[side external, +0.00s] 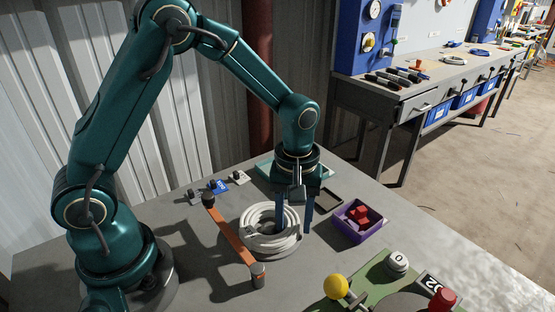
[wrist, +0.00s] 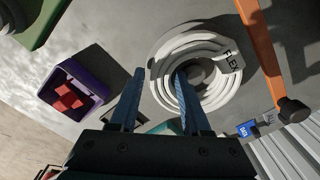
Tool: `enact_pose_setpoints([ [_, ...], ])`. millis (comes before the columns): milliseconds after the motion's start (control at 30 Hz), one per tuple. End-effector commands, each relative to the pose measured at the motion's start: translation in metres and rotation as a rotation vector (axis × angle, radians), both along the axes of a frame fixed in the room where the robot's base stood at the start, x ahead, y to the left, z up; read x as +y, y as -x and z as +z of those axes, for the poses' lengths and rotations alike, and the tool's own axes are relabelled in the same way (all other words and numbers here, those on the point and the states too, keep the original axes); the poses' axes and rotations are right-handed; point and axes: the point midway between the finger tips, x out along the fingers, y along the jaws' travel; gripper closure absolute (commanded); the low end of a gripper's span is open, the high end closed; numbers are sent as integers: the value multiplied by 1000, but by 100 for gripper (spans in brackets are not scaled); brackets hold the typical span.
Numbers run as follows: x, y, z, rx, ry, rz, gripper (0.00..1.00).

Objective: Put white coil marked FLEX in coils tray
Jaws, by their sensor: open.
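The white coil (side external: 262,240) lies flat on the grey table, and its FLEX label shows in the wrist view, where the coil (wrist: 213,42) fills the upper middle. My gripper (side external: 294,228) is open and pointing down at the coil's right side. In the wrist view my gripper (wrist: 160,73) has one finger over the coil's centre hole and the other just outside the ring, so the fingers straddle one side of it. I cannot tell whether they touch it. A teal tray (side external: 264,168) stands partly hidden behind my gripper; no label on it is readable.
A purple bin (side external: 345,228) with red pieces stands right of the coil. Small blue and grey connectors (side external: 218,186) sit behind. A green panel (side external: 375,280) with knobs is at front right.

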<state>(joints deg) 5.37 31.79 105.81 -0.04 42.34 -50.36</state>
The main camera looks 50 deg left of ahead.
Motion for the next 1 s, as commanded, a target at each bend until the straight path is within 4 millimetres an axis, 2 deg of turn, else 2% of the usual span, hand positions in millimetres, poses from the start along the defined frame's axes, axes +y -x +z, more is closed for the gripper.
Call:
enact_pose_setpoints([
  [200, 0, 1, -1, 2, -1, -1, 52],
  [267, 0, 1, -1, 3, -1, -1, 76],
  [300, 0, 1, -1, 2, -1, -1, 91],
  [333, 0, 1, -1, 2, -1, -1, 100],
  [567, 0, 0, 2, -1, -1, -1, 100],
  [1000, 0, 0, 23, -1, -1, 0, 100],
])
